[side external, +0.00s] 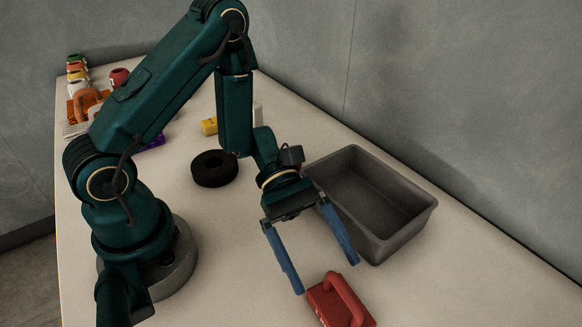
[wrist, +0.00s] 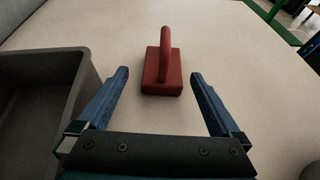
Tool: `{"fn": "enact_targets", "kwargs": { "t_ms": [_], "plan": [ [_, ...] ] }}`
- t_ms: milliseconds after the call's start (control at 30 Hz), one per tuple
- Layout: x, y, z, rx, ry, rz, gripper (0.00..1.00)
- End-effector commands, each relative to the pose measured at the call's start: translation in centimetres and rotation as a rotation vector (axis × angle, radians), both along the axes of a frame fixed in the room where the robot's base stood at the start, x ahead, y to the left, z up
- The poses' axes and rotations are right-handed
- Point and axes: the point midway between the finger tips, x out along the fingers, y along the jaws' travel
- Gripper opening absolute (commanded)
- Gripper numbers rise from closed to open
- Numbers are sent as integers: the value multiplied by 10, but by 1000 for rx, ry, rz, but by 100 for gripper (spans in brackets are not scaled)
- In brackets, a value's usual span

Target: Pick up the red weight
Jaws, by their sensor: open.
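The red weight (side external: 341,302) is a block with an arched handle on top, at the bottom of the side view on the pale table. It also shows in the wrist view (wrist: 162,78), upright and just beyond the fingertips, roughly midway between them. My gripper (side external: 328,277) has blue fingers spread wide and empty. In the wrist view the two fingers of my gripper (wrist: 159,74) stand left and right of the weight, apart from it. Whether the fingertips are level with the block is hard to tell.
A grey open bin (side external: 413,222) stands right of my gripper; its wall shows at left in the wrist view (wrist: 84,88). A black ring (side external: 214,169) lies further back. Several coloured items, including a red one (side external: 119,77), crowd the far left end. The table around the weight is clear.

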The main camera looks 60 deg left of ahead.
Motion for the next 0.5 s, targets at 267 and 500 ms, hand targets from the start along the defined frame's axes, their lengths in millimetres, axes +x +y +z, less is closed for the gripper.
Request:
{"fn": "enact_targets", "kwargs": {
  "t_ms": [267,500],
  "plan": [
    [-6,-10,-10,-6,33,1,100],
    [-9,-33,-19,-5,32,-2,100]
  ]
}}
